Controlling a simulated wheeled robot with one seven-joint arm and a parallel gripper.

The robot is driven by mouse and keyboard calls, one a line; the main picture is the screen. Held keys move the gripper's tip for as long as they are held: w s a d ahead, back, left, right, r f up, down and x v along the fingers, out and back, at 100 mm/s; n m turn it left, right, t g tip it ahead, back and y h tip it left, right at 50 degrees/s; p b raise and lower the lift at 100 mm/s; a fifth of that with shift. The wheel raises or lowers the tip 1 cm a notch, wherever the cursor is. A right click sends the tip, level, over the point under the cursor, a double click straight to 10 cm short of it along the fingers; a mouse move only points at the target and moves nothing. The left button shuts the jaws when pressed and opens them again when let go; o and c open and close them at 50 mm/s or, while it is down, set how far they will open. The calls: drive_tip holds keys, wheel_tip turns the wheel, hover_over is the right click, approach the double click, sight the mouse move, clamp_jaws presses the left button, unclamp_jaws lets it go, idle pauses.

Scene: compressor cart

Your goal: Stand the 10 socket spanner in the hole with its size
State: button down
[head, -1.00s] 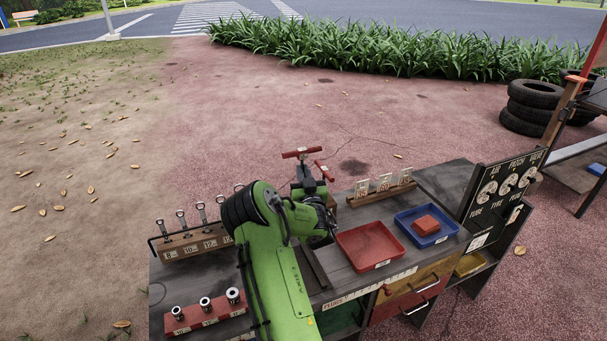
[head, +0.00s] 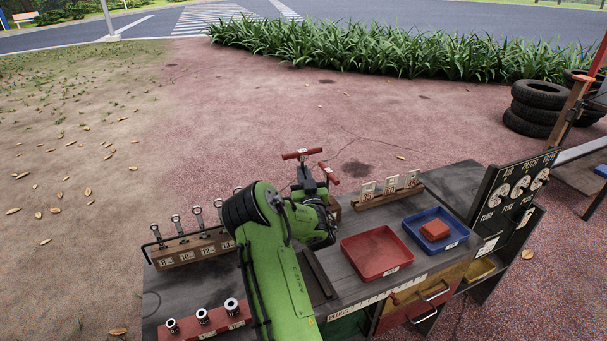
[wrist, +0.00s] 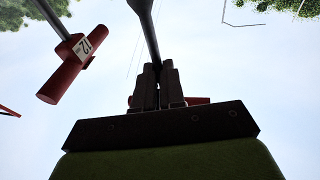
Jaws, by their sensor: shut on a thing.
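My gripper (wrist: 158,82) is shut on a steel shaft (wrist: 146,28) in the wrist view. Parts of a red handle (wrist: 198,101) show behind the fingers; its size label is hidden. A second T-handled spanner (wrist: 73,65), with a red bar and a label reading 12, is apart from the fingers at upper left. In the head view two red T-handles, one farther back (head: 302,154) and one nearer (head: 328,173), show beyond my green arm.
A wooden rack (head: 185,252) of ring spanners stands at the cart's left. A red block with sockets (head: 203,333) is in front. A red tray (head: 374,252), a blue tray (head: 436,230) and a wooden card holder (head: 376,200) lie right.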

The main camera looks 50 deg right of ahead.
drive_tip(key=shift+f+b, duration=0.95)
drive_tip(key=shift+f, duration=0.45)
drive_tip(key=shift+f+b, duration=0.35)
drive_tip(key=shift+f, duration=0.05)
drive_tip(key=shift+f+b, duration=0.55)
drive_tip(key=shift+f, duration=0.1)
drive_tip(key=shift+f, duration=1.7)
wheel_tip(320, 180, up, 5)
drive_tip(key=p, duration=0.4)
drive_tip(key=shift+f+b, duration=1.6)
drive_tip(key=shift+f, duration=0.05)
idle(1.5)
